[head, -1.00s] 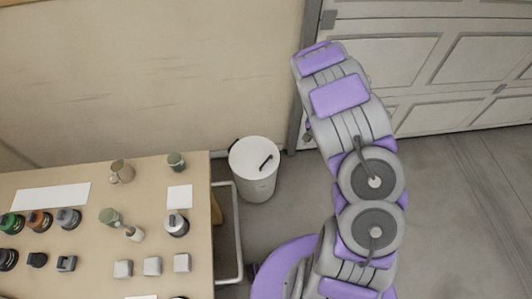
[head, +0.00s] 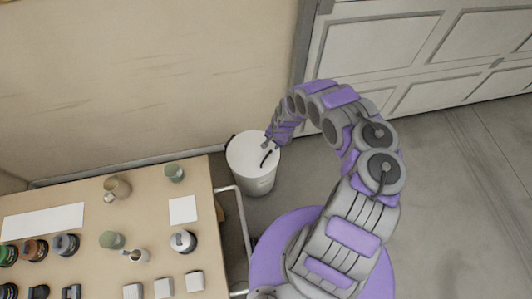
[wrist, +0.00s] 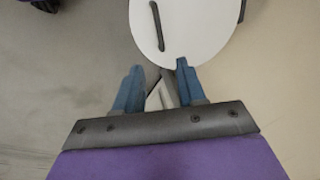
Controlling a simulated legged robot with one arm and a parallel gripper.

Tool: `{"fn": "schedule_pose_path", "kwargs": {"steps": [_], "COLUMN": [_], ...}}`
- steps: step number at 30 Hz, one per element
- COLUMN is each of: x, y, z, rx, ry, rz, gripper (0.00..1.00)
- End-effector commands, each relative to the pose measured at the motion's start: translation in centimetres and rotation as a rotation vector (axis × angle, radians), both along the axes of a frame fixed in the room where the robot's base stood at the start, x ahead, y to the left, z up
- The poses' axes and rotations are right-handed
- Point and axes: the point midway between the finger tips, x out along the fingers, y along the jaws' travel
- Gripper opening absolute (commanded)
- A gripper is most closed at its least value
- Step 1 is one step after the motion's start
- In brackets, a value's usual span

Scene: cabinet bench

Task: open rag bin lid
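The rag bin (head: 254,178) is a white round bin on the floor to the right of the bench, near the wall. Its white lid (head: 243,150) is shut, with a dark bar handle (head: 265,158) on top. In the wrist view the lid (wrist: 190,30) fills the top middle, and the handle (wrist: 157,26) stands left of its centre. My gripper (head: 268,144) hangs over the lid near the handle. In the wrist view my gripper (wrist: 157,80) has its two blue fingers apart with nothing between them. The handle lies beyond the fingertips, not between them.
The bench (head: 150,215) on the left carries cups, jars and small grey blocks. A metal rail (head: 243,225) runs along its right end, close to the bin. A panelled door (head: 400,50) stands behind. The floor (head: 460,190) on the right is clear.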

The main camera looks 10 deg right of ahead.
Motion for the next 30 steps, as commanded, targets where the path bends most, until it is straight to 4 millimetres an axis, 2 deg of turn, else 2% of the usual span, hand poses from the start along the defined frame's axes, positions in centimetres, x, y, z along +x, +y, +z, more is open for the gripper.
{"fn": "schedule_pose_path", "kwargs": {"steps": [5,24,30], "x": [0.2,1.7,2.2], "y": [0.5,2.0,2.3], "z": [-2.2,-14.1,-16.1], "rx": [0.001,-0.001,-0.002], "ry": [0.003,0.005,0.001], "rz": [0.002,0.001,0.001], "gripper": [0.4,0.4,0.4]}}
